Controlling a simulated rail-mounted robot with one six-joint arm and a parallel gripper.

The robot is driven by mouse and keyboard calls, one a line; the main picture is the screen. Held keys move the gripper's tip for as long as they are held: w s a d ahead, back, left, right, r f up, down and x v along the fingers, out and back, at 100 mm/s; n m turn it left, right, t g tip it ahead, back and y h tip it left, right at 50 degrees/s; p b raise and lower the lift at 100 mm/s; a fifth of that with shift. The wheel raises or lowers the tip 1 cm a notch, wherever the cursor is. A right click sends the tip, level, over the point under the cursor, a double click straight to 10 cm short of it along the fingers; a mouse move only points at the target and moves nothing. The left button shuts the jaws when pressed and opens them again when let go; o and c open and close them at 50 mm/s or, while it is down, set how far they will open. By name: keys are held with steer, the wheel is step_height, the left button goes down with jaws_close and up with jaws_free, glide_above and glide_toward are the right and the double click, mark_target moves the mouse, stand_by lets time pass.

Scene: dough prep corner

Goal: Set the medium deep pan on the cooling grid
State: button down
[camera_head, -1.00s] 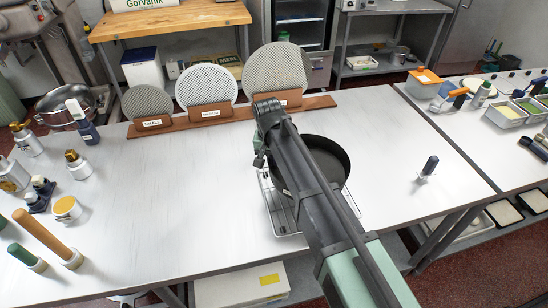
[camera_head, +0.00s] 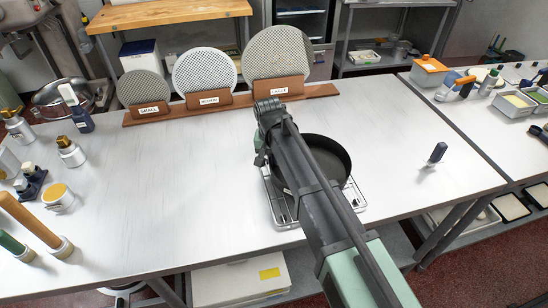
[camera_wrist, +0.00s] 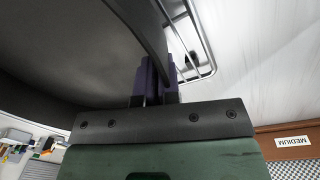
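The dark, round deep pan (camera_head: 338,152) is over the wire cooling grid (camera_head: 286,212) in the head view, partly covered by my arm. The grid's near edge and right corner show beyond the pan. I cannot tell whether the pan touches the grid. In the wrist view the pan (camera_wrist: 60,45) fills the upper left, and the grid's rail (camera_wrist: 208,50) shows at upper right. My gripper's purple fingers (camera_wrist: 155,82) are closed on the pan's side wall. The fingertips are partly hidden behind the wall, and my arm hides them in the head view.
A wooden rack (camera_head: 238,102) at the back holds perforated discs labelled small, medium and large. A blue-handled tool (camera_head: 437,154) stands to the right. Bottles, jars and rolling pins (camera_head: 32,222) crowd the left. The table (camera_head: 180,165) is clear between these and the grid.

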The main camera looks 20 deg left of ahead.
steer(key=shift+f, duration=0.5)
steer(key=shift+f+b, duration=0.1)
steer(key=shift+b, duration=0.3)
steer(key=shift+f+b, duration=0.35)
steer(key=shift+f, duration=0.1)
steer(key=c, duration=1.2)
jaws_free()
steer(key=shift+c, duration=0.2)
step_height(320, 180, up, 11)
steer(key=p, duration=1)
steer(key=shift+a+p, duration=0.35)
steer(key=shift+a, duration=0.1)
steer(key=shift+s+f, duration=0.1)
steer(key=shift+f, duration=0.05)
